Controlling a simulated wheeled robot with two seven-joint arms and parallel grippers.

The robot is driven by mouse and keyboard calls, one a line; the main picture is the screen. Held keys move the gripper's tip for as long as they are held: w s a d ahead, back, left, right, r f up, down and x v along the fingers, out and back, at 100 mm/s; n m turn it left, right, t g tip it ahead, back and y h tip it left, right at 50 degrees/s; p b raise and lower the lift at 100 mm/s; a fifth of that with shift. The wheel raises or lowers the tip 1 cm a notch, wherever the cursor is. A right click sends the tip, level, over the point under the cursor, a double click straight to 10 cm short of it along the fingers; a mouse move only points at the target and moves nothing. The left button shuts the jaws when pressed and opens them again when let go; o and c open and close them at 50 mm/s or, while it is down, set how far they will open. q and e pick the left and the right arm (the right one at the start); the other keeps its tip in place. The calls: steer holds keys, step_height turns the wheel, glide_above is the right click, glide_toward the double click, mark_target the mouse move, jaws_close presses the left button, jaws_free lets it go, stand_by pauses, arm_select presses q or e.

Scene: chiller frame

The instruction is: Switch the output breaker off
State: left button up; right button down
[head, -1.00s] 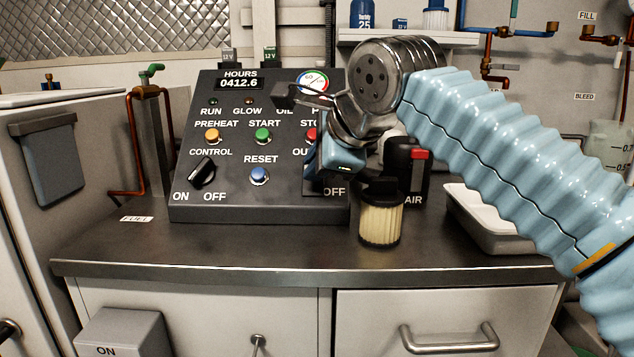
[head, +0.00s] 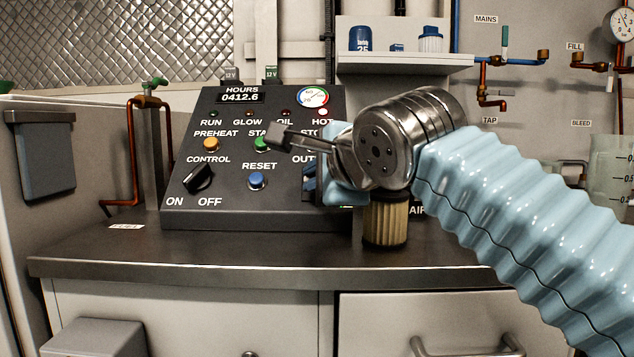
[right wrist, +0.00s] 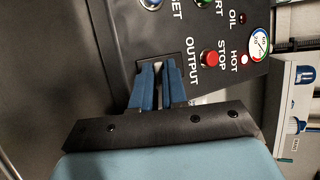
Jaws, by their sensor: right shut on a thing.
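The output breaker (right wrist: 158,66) is at the right side of the dark control panel (head: 235,211), beside the OUTPUT label. In the right wrist view only a small pale part of its lever shows between my blue fingertips. My right gripper (head: 309,178) reaches the panel from the right and is shut on that lever; its fingers also show in the right wrist view (right wrist: 157,72). The fingers and wrist hide most of the breaker and its OFF label in the head view, so I cannot tell the lever's position. My left gripper is not in view.
A red STOP button (right wrist: 209,57) sits close to my fingers. The black control knob (head: 198,178) and blue reset button (head: 257,181) are left of them. A pleated filter (head: 385,222) stands on the counter (head: 200,250) below my wrist. A HOT lamp (head: 322,112) glows.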

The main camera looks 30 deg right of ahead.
steer(key=c, duration=1.2)
jaws_free()
steer(key=shift+o, duration=0.2)
steer(key=p+v, duration=0.1)
steer(key=v, duration=1.2)
steer(key=shift+s+r, duration=0.15)
steer(key=shift+s, duration=0.25)
